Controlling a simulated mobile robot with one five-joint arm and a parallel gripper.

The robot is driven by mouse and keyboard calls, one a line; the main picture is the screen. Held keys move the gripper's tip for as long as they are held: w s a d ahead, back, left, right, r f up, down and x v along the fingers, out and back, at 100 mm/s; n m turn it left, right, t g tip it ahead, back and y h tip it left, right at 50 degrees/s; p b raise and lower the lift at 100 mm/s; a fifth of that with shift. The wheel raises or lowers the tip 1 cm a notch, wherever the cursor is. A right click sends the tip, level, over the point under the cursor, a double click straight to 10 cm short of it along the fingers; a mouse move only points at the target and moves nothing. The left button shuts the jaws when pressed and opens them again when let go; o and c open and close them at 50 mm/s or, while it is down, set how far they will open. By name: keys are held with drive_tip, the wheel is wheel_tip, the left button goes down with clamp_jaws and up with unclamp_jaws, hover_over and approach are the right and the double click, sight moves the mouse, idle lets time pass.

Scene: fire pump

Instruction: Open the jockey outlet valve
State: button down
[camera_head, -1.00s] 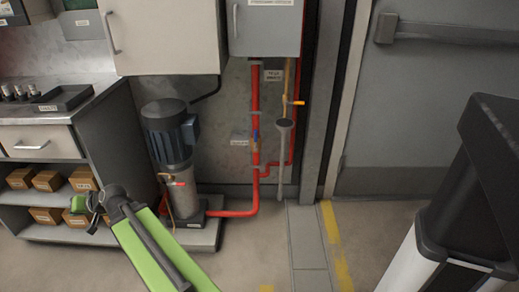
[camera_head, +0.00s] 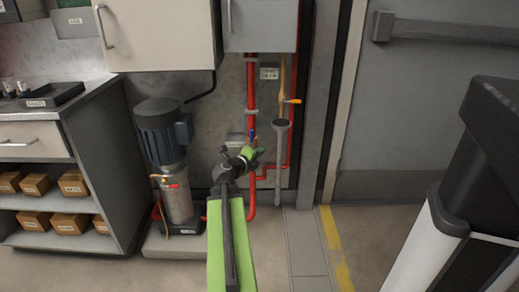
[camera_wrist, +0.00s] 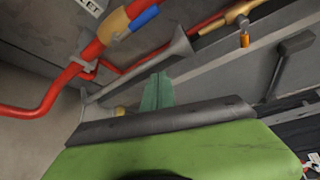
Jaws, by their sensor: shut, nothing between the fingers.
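The valve with a blue lever (camera_head: 252,136) sits on the upright red pipe right of the pump. In the wrist view its blue lever (camera_wrist: 144,18) and brass-coloured body (camera_wrist: 113,27) show at the top, the lever lying along the pipe. A white label (camera_wrist: 91,6) beside it is cut off, ending in "ET". My gripper (camera_head: 248,154) is in front of the pipe, just below the lever in the picture; I cannot tell the depth gap. In the wrist view my green gripper (camera_wrist: 157,92) is shut, empty and apart from the lever.
A grey pump (camera_head: 165,150) stands left of the pipe. A yellow pipe with an orange lever (camera_head: 291,101) and a grey drain funnel (camera_head: 281,124) are to the right. A grey cabinet (camera_head: 262,25) hangs above. Floor before the door is clear.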

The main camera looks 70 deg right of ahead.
sight(252, 140)
drive_tip(key=b+x, duration=0.2)
drive_tip(key=x, duration=0.8)
drive_tip(key=w, duration=0.1)
drive_tip(key=w+r+p, duration=0.1)
drive_tip(key=w+a, duration=0.1)
drive_tip(key=shift+w+r+p, duration=0.35)
drive_tip(key=shift+w, duration=0.05)
